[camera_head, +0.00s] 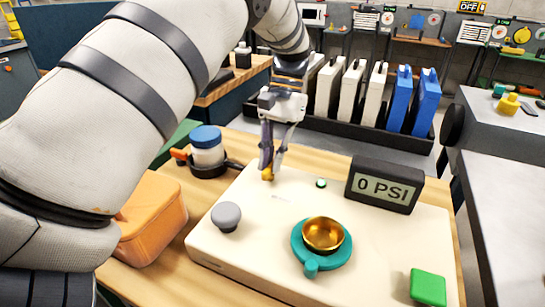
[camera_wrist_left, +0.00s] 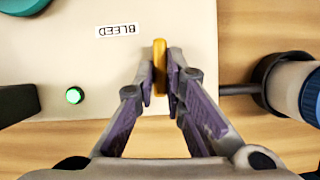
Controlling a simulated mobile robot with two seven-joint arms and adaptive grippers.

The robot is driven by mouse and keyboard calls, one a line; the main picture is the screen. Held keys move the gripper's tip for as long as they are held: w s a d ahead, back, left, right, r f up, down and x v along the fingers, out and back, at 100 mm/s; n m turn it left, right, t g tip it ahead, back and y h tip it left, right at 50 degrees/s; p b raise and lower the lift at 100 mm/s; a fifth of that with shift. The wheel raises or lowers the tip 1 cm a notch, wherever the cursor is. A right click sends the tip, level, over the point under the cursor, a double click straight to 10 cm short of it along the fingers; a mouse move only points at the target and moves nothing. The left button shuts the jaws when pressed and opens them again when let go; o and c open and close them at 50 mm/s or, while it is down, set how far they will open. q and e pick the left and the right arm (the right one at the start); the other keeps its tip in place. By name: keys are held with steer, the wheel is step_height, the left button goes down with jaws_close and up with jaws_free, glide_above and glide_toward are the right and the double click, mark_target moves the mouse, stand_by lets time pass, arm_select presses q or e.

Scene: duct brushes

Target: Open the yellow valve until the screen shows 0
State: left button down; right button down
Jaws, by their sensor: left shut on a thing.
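The yellow valve (camera_head: 267,175) sits at the back left of the cream panel (camera_head: 268,232). My left gripper (camera_head: 269,165) reaches down from above and is shut on it. In the left wrist view the valve handle (camera_wrist_left: 160,52) stands as a narrow upright bar between the fingertips (camera_wrist_left: 160,82). The fingers hide part of it. A label reading BLEED (camera_wrist_left: 116,30) lies beside it. The dark screen (camera_head: 384,186) at the panel's back right reads 0 PSI. A small round light (camera_wrist_left: 75,95) glows green. My right gripper is not in view.
The panel also bears a grey knob (camera_head: 227,216), a teal ring with a gold cup (camera_head: 323,235) and a green block (camera_head: 428,287). A blue-lidded jar (camera_head: 206,147) and an orange case (camera_head: 150,222) stand to the left. Binders (camera_head: 352,90) stand behind.

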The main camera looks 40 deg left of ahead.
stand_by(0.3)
arm_select(q)
steer(key=c, duration=1.7)
jaws_free()
steer(key=shift+o, duration=0.2)
steer(key=v, duration=0.7)
steer(key=shift+w+r, duration=0.2)
